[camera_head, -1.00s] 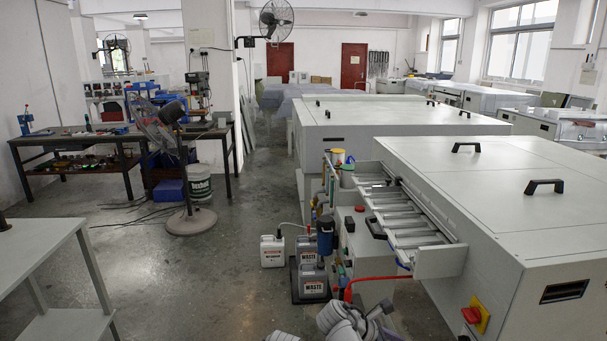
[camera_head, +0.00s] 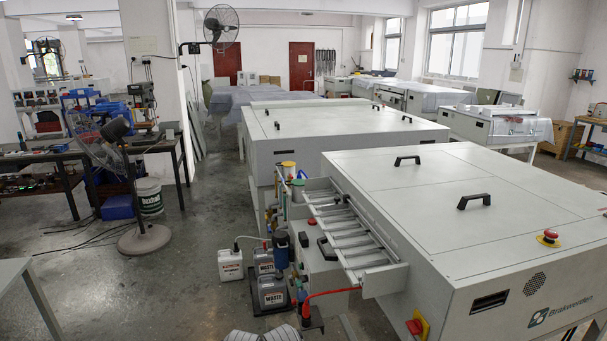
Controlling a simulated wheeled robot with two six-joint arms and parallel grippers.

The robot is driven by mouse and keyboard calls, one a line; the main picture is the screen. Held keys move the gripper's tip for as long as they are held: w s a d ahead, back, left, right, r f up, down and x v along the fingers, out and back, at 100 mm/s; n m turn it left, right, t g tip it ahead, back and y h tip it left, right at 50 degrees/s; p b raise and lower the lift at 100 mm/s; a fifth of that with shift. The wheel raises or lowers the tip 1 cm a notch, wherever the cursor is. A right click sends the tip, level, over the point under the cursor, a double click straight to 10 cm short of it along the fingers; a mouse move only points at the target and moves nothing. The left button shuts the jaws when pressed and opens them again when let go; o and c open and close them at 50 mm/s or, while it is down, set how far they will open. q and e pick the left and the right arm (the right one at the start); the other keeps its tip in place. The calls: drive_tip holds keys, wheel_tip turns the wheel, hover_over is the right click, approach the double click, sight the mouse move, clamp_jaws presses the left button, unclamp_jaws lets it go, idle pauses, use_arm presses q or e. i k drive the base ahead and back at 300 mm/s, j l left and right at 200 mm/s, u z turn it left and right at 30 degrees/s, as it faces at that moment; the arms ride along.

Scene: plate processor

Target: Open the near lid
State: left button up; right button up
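The near plate processor (camera_head: 470,255) is a large pale grey machine on the right. Its near lid (camera_head: 420,200) lies flat and shut on top. Two black handles stand up from the lid, a farther one (camera_head: 407,160) and a nearer one (camera_head: 474,201). Neither of my grippers shows in the view. Only a bit of grey, ribbed arm of mine shows at the bottom edge, well away from the handles.
A tray of rollers (camera_head: 350,235) juts from the machine's left side. A red emergency button (camera_head: 547,237) sits on top.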

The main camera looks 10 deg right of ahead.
sight(441, 218)
drive_tip(key=z, duration=1.4)
drive_tip(key=i+l, duration=0.1)
drive_tip(key=i+l+z, duration=0.1)
drive_tip(key=l, duration=0.25)
